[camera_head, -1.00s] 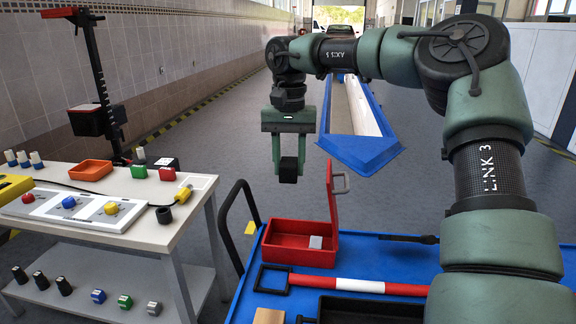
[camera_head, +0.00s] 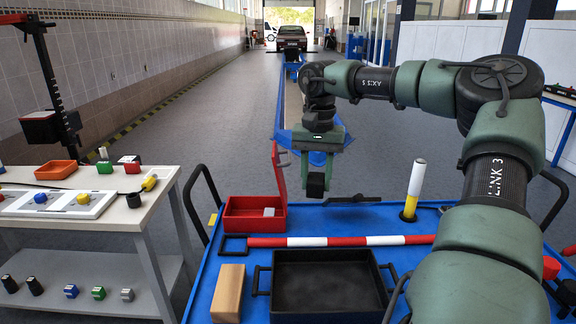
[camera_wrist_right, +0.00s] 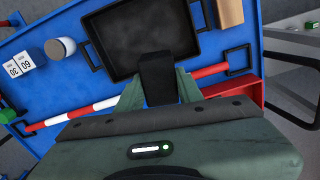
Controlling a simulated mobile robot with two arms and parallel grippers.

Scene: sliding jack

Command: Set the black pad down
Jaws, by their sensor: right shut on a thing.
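The black pad (camera_head: 315,186) is a small dark block. My right gripper (camera_head: 317,172) is shut on it and points down, holding it above the blue cart top (camera_head: 208,284). In the head view the pad appears beyond the red-and-white bar (camera_head: 305,241), to the right of the open red box (camera_head: 240,224). In the right wrist view the pad (camera_wrist_right: 158,76) sits between the fingers and overlaps the near edge of the black tray in the picture. A gap under the pad cannot be measured. My left gripper is not in view.
A black two-handled tray (camera_head: 325,308) and a wooden block (camera_head: 228,293) are on the cart's near part. A white-and-yellow cylinder (camera_head: 415,180) stands at its right. A workbench (camera_head: 140,226) with several small parts is at the left. Some blue top around these is bare.

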